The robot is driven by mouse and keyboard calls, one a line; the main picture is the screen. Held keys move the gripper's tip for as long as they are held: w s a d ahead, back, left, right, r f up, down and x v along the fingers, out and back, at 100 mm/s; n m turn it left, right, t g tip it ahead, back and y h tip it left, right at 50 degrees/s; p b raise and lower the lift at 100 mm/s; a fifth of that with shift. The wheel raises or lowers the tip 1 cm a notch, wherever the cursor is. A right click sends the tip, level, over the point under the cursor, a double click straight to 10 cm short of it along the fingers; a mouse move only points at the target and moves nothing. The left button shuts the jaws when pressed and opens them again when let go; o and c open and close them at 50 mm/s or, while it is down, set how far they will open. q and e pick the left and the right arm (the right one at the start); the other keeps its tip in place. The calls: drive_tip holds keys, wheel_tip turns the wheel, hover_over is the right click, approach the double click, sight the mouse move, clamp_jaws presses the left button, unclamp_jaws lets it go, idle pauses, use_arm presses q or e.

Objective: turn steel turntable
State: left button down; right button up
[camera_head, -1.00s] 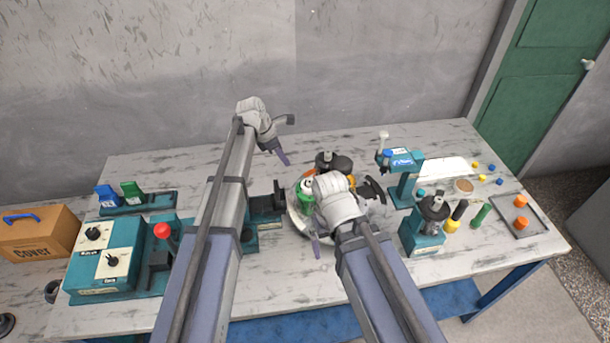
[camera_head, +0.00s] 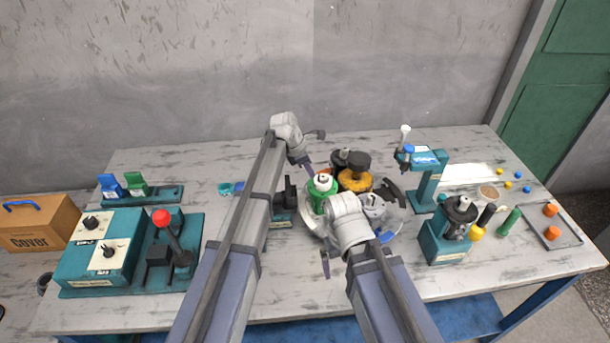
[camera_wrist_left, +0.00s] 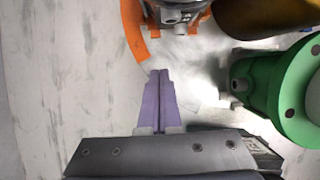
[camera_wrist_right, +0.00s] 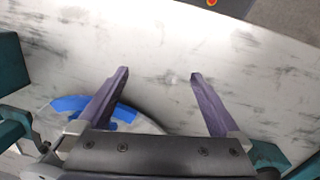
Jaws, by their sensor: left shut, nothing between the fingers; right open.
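The steel turntable (camera_head: 398,226) is a round pale disc at the table's middle, partly hidden by my right arm. It carries a green-and-white part (camera_head: 321,188), a yellow part with a black top (camera_head: 355,178) and a grey part (camera_head: 374,204). My left gripper (camera_wrist_left: 160,74) is shut and empty beside the turntable; the green part (camera_wrist_left: 285,95) and an orange curved piece (camera_wrist_left: 134,30) are close to its fingers. My right gripper (camera_wrist_right: 159,73) is open and empty at the turntable's front edge. The disc with a blue patch (camera_wrist_right: 75,105) shows beside its left finger.
A teal control box (camera_head: 100,250) and a red-knobbed lever (camera_head: 161,218) stand at the left. A teal stand (camera_head: 427,185) and a teal fixture with a black top (camera_head: 447,243) stand right of the turntable. Bare table lies in front of the turntable.

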use_arm(q)
drive_tip(key=shift+w+d, duration=0.3)
drive_tip(key=shift+d, duration=0.25)
drive_tip(key=shift+w+d, duration=0.25)
drive_tip(key=shift+d, duration=0.3)
use_arm(e)
drive_tip(key=shift+w+d, duration=0.1)
use_arm(q)
drive_tip(key=shift+d, duration=0.3)
use_arm(e)
drive_tip(key=shift+r, duration=0.1)
use_arm(q)
drive_tip(key=shift+w, duration=0.1)
